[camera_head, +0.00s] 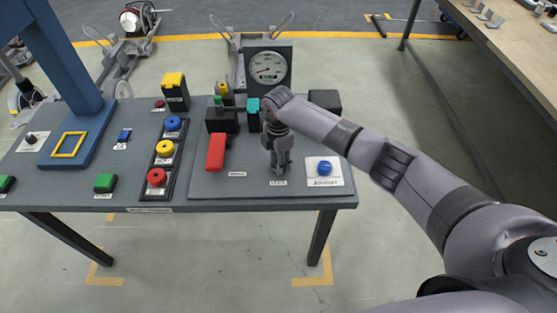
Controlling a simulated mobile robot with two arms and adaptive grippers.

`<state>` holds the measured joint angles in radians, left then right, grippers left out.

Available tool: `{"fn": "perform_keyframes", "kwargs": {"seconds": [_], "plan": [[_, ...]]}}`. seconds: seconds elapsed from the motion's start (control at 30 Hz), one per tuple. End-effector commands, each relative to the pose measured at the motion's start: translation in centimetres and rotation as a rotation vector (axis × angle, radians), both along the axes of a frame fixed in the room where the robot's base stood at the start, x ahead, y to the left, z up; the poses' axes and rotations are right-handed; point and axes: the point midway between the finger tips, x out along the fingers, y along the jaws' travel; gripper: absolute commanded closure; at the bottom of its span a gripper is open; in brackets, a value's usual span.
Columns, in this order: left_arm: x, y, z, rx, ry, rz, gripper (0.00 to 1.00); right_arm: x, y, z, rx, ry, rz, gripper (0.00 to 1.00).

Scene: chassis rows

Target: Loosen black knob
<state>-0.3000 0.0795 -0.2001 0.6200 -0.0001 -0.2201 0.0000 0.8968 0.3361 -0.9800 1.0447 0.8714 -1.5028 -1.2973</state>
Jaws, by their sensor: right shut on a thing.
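My right gripper (281,168) points down at the front middle of the grey bench panel, just behind a small white label (278,183). It is shut on what appears to be the black knob, which the fingers mostly hide. Whether the knob has turned cannot be told. Another small black knob (31,138) sits on a white plate at the far left of the bench, apart from my gripper. My left gripper is not in view.
A red handle (216,152) stands left of my right gripper, and a blue knob (325,168) on a white plate is to its right. A round gauge (268,67) rises behind. Blue, yellow and red buttons (165,148) line the panel's left side.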

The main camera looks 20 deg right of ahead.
Motion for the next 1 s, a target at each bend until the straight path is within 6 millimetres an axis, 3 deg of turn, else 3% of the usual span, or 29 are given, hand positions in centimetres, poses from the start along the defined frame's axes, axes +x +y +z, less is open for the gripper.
{"fn": "perform_keyframes", "kwargs": {"seconds": [1.0], "plan": [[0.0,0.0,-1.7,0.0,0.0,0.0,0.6,0.0,0.1,-0.4,-0.001,0.004,0.967,0.93]]}}
